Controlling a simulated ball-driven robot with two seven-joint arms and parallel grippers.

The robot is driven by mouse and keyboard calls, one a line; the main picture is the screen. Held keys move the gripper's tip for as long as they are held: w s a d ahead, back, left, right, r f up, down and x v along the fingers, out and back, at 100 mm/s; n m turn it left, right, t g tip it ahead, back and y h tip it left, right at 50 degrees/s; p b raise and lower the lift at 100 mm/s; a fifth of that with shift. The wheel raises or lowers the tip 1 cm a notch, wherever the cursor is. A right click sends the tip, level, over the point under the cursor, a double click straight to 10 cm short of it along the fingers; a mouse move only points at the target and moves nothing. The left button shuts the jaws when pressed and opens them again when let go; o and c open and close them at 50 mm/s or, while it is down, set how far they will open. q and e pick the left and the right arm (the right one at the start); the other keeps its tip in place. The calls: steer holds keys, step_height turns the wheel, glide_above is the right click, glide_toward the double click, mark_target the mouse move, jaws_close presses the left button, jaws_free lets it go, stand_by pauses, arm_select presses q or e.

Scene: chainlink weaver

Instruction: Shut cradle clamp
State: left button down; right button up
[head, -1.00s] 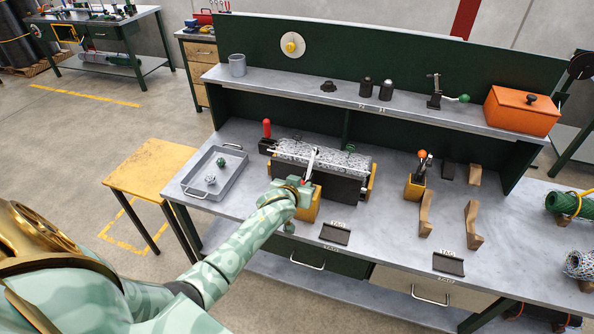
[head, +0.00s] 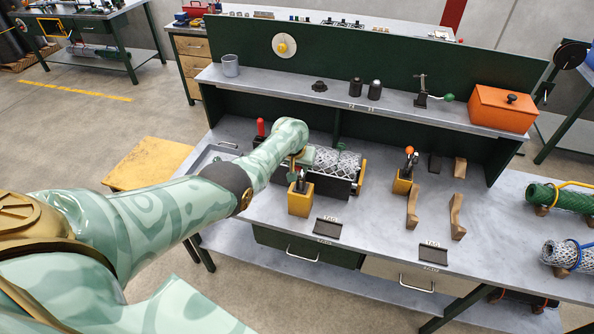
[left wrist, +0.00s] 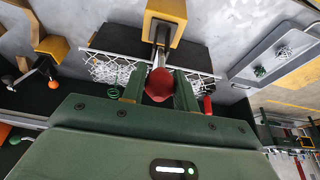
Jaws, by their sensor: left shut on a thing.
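The left clamp stands on a yellow block (head: 300,203) at the front of the dark cradle (head: 335,187). In the left wrist view, a silver lever (left wrist: 163,45) runs from the yellow block (left wrist: 166,14) to a red knob (left wrist: 159,85). My left gripper (left wrist: 160,88) is shut on this knob, one finger on each side. In the head view my left gripper (head: 298,172) is largely hidden by my own arm. Grey wire mesh (head: 342,163) lies across the cradle, partly covered by my arm. My right gripper is not in view.
A similar clamp with an orange knob (head: 409,150) stands to the right, beside wooden brackets (head: 457,215). A grey tray (left wrist: 275,45) with small pieces is left of the cradle. A shelf (head: 330,97) runs behind.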

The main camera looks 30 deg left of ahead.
arm_select(q)
steer(key=shift+w+r, duration=0.15)
steer(key=shift+w, duration=0.1)
stand_by(0.4)
steer(key=c, duration=1.1)
jaws_free()
steer(key=p+v, duration=0.8)
steer(key=v, duration=0.8)
steer(key=shift+w+a+r+p, duration=0.1)
steer(key=shift+w+a+p, duration=0.1)
steer(key=shift+p, duration=0.2)
